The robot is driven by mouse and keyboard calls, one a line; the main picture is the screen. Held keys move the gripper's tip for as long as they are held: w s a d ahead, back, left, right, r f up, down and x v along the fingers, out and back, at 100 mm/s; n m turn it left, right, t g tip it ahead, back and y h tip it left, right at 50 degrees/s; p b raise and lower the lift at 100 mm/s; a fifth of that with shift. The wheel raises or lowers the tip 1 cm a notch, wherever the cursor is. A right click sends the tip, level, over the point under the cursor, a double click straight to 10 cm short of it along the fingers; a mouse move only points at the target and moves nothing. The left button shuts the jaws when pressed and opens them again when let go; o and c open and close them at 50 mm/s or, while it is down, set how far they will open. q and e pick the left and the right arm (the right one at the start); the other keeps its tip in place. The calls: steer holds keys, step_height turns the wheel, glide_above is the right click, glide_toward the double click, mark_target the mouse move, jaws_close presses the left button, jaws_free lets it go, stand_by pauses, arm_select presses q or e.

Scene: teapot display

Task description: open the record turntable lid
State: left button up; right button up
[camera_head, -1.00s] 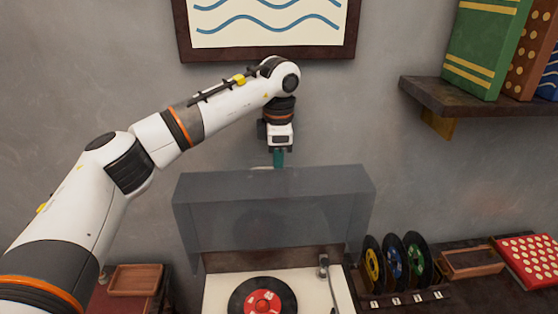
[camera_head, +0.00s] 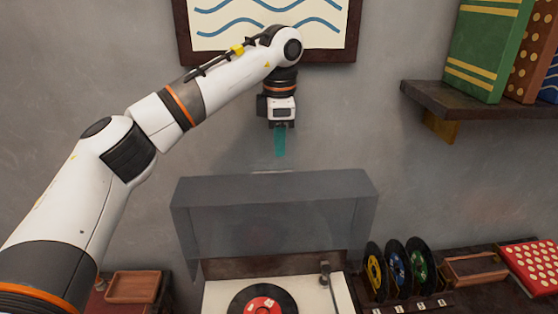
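The turntable's smoky see-through lid (camera_head: 275,215) stands raised at the back of the turntable (camera_head: 215,294). The deck below is uncovered, with a black record with a red label (camera_head: 264,303) on it and a tonearm (camera_head: 327,275) at its right. My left gripper (camera_head: 280,155) points down above the lid's top edge, with a clear gap between its teal fingertips and the lid. It holds nothing that I can see. The fingers look close together, but whether they are fully shut is unclear. My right gripper is not in view.
A rack of several records (camera_head: 398,270) stands right of the turntable, near a wooden tray (camera_head: 474,269) and a red dotted box (camera_head: 533,265). Another wooden tray (camera_head: 134,287) is at the left. A wall shelf (camera_head: 482,102) with books and a framed picture (camera_head: 266,28) are above.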

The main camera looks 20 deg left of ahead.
arm_select(q)
steer(key=r, duration=0.5)
steer(key=shift+s+d+r, duration=0.1)
steer(key=shift+s+r, duration=0.1)
steer(key=shift+r, duration=0.2)
steer(key=shift+f, duration=0.1)
